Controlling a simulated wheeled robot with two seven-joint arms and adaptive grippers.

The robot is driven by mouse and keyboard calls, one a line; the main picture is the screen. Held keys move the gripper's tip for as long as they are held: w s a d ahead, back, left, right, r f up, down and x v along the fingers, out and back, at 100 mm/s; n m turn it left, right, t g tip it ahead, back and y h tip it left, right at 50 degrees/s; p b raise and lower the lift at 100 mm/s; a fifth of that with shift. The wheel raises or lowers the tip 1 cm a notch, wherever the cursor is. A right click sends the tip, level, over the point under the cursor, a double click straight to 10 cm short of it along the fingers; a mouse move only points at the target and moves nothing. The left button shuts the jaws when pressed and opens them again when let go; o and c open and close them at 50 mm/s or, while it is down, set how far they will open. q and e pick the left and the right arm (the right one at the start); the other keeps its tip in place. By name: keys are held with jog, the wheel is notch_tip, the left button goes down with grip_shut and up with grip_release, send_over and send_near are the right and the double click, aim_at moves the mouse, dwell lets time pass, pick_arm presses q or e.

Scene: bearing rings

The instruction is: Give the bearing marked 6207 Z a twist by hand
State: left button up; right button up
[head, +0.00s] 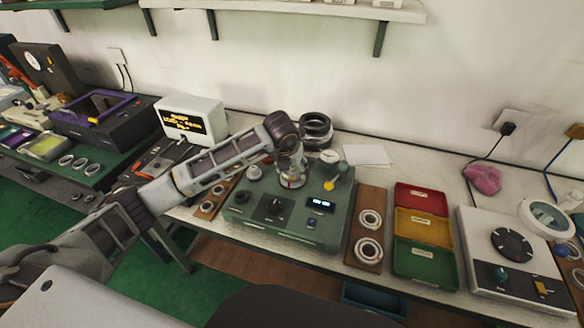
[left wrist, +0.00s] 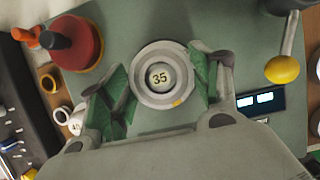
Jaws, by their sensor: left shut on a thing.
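A pale bearing ring (left wrist: 163,101) sits around a round hub marked "35" (left wrist: 160,77) on the green tester box. A small yellow mark shows on its front right. I cannot read 6207 Z on it. My left gripper (head: 291,181) reaches down over the green tester box (head: 245,222). In the left wrist view its green-padded fingers (left wrist: 163,82) stand on both sides of the ring and are shut on it. The box has a lit display (head: 320,204) and a lever with a yellow knob (left wrist: 281,69). My right gripper is out of view.
A wooden board (head: 358,238) with more rings lies right of the box. Beside it are red (head: 423,190), yellow and green (head: 425,273) trays, then a white device (head: 475,250) with a dark disc. Dark rings (head: 316,127) stack behind the box. A white display unit (head: 205,108) stands back left.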

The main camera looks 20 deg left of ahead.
pick_arm(q)
jog(key=shift+n, duration=0.3)
jog(key=shift+n+y, duration=0.5)
jog(key=shift+n, duration=0.3)
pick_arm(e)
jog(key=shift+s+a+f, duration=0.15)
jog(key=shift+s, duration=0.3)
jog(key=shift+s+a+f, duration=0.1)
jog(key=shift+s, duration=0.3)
pick_arm(q)
jog(key=shift+d+n+y+b, duration=0.1)
jog(key=shift+n+y+b, duration=0.35)
jog(key=shift+n, duration=0.65)
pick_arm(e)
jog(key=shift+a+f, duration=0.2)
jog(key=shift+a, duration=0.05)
pick_arm(q)
jog(key=shift+n+g, duration=0.3)
jog(key=shift+n+y, duration=0.35)
jog(key=shift+n, duration=0.45)
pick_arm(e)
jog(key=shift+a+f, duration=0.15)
